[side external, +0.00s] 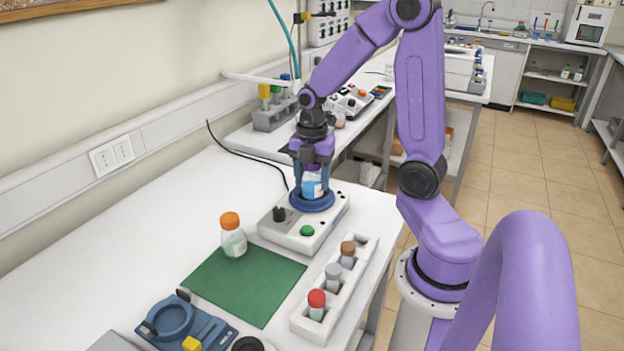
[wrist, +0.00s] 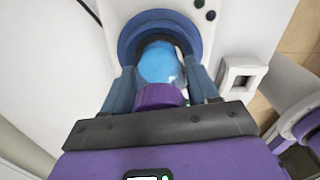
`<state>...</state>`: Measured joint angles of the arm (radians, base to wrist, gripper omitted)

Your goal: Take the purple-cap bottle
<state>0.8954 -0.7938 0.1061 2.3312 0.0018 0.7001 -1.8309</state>
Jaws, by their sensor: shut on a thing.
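The purple-cap bottle (side external: 312,188) stands upright, as far as I can see, in the round blue dish (side external: 311,205) on top of a white device. In the wrist view its ribbed purple cap (wrist: 158,97) is close to my gripper's palm, with the light blue body (wrist: 160,63) beyond it. My gripper (side external: 312,180) points down from above, its blue fingers on either side of the bottle and shut on it. It also shows in the wrist view (wrist: 162,72). The fingers hide part of the bottle, and I cannot tell whether its base touches the dish.
The white device (side external: 290,229) has a green button and a black knob. An orange-cap bottle (side external: 232,235) stands by a green mat (side external: 243,283). A white rack (side external: 335,290) holds red-, grey- and brown-cap bottles. A blue fixture (side external: 180,323) is at the front. The table's left is clear.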

